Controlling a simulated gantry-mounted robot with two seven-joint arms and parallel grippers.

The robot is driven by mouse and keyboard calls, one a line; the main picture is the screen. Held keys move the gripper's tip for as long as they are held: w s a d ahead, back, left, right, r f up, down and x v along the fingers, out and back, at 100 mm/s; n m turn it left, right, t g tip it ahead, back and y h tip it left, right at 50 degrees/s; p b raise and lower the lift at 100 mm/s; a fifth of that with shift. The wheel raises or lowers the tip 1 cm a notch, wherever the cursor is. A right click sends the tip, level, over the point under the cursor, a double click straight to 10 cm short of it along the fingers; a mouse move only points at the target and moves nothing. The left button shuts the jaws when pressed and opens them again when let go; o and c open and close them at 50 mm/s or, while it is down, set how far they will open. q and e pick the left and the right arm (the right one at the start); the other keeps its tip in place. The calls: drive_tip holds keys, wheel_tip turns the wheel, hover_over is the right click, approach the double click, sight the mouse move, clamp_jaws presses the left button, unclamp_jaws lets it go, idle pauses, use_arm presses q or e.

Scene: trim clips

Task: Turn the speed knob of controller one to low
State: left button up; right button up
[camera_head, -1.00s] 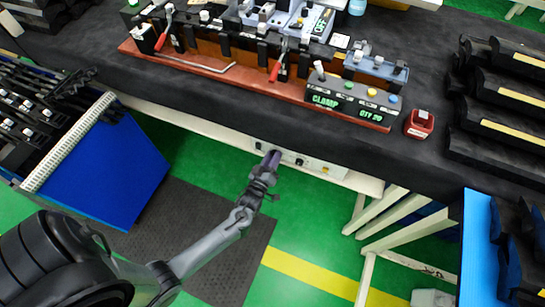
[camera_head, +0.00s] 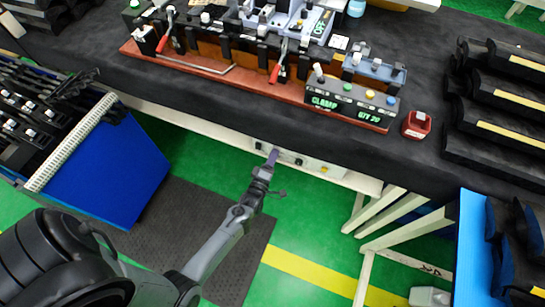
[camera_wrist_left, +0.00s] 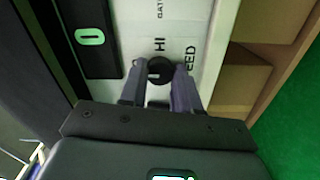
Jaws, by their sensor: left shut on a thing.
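A white controller panel (camera_head: 312,166) is fixed to the front edge of the bench in the head view. In the left wrist view the white panel (camera_wrist_left: 203,38) shows close up, with a black round knob (camera_wrist_left: 160,69) beside the letters "HI" and a partly covered word ending in "EED". My left gripper (camera_head: 272,156) reaches up to the panel from below. Its two fingers (camera_wrist_left: 159,88) stand on either side of the knob, shut on it. The knob's exact setting and any low mark are hard to make out. My right gripper is not in view.
On the bench above stand a red fixture board (camera_head: 190,70) with clamps, a counter box (camera_head: 350,100) and a red container (camera_head: 417,124). A blue bin (camera_head: 105,170) stands left of my arm.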

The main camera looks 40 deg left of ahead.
use_arm(q)
drive_tip(key=shift+n, duration=0.3)
drive_tip(key=o, duration=1.1)
drive_tip(key=shift+c, duration=0.2)
